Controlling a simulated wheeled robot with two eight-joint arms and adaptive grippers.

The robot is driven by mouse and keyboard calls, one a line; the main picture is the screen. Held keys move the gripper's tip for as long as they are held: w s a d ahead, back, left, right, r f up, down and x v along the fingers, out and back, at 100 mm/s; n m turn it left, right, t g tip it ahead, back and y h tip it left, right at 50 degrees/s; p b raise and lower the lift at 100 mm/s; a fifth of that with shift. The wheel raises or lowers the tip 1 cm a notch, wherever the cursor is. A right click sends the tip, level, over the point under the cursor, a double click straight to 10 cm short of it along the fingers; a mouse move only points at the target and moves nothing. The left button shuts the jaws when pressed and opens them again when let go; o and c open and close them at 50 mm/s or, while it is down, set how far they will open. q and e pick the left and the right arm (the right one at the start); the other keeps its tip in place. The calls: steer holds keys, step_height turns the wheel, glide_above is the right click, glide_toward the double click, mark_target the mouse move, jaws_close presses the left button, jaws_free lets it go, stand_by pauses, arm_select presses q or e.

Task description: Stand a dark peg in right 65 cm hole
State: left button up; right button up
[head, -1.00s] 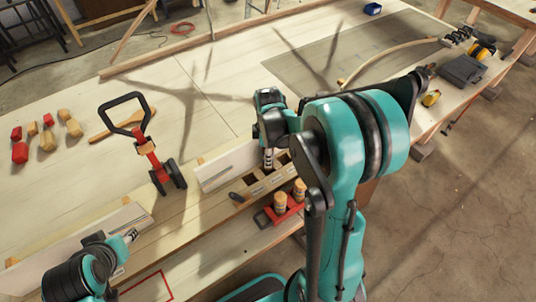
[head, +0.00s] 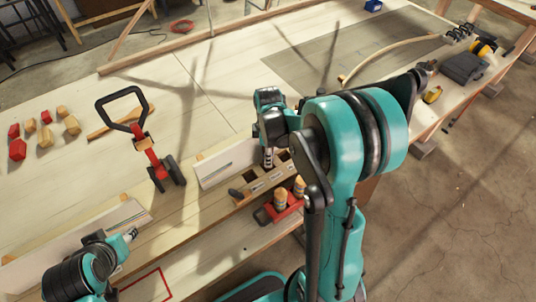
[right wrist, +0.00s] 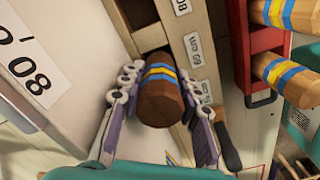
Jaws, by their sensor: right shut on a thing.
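My right gripper (right wrist: 160,112) is shut on a dark brown peg (right wrist: 160,105) with blue and yellow bands. Its near end faces the wrist camera. In the head view, my right gripper (head: 268,160) is at the wooden block with square holes (head: 256,188). The labels (right wrist: 194,50) lie beside the holes; one appears to read 65 cm. A dark opening (right wrist: 150,38) shows just beyond the peg. I cannot tell whether the peg's far end is inside a hole. My left gripper (head: 131,235) is at lower left, away from the block; its jaws are too small to read.
A red rack (head: 290,208) with light banded pegs stands beside the block; it also shows in the right wrist view (right wrist: 262,45). A dark handle (right wrist: 229,148) lies close to my right finger. White boards (head: 225,163) and a red-black lifter (head: 150,150) stand nearby.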

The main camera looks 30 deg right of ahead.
steer(key=shift+f+b, duration=0.7)
steer(key=shift+f, duration=0.2)
steer(key=o, duration=1.3)
steer(key=shift+r, duration=0.15)
steer(key=shift+r+p, duration=0.55)
steer(key=shift+r, duration=0.05)
step_height(320, 180, up, 4)
steer(key=p, duration=0.3)
steer(key=shift+r, duration=0.15)
steer(key=shift+w+r+p, duration=0.1)
steer(key=shift+r+p, duration=1.15)
steer(key=shift+r, duration=0.4)
